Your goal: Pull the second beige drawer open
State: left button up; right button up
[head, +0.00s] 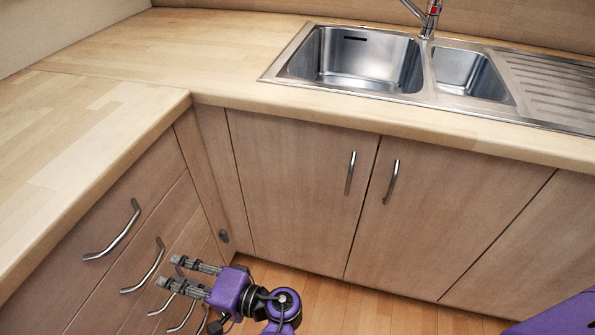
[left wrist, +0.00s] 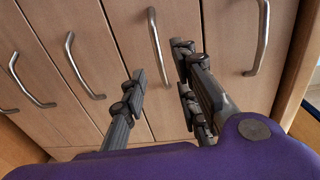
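A column of beige wood drawers with curved metal handles stands at the left of the head view. The second drawer (head: 137,258) is flush with its neighbours and looks closed. Its handle (head: 146,270) also shows in the left wrist view (left wrist: 157,45). My left gripper (head: 171,272) is open, with its two dark fingers pointing at the drawers, close to this handle. Contact with the handle cannot be seen. My right gripper is not in view.
The top drawer's handle (head: 112,232) is above the second one, and lower handles are partly behind my gripper. A wooden countertop (head: 90,125) overhangs the drawers. Cupboard doors (head: 300,190) under a sink (head: 365,60) adjoin at the corner. Wooden floor (head: 370,308) is open in front.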

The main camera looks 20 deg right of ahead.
aim_at(154, 271)
pick_arm(q)
jog(key=x, duration=0.7)
jog(key=shift+a, duration=0.3)
grip_shut()
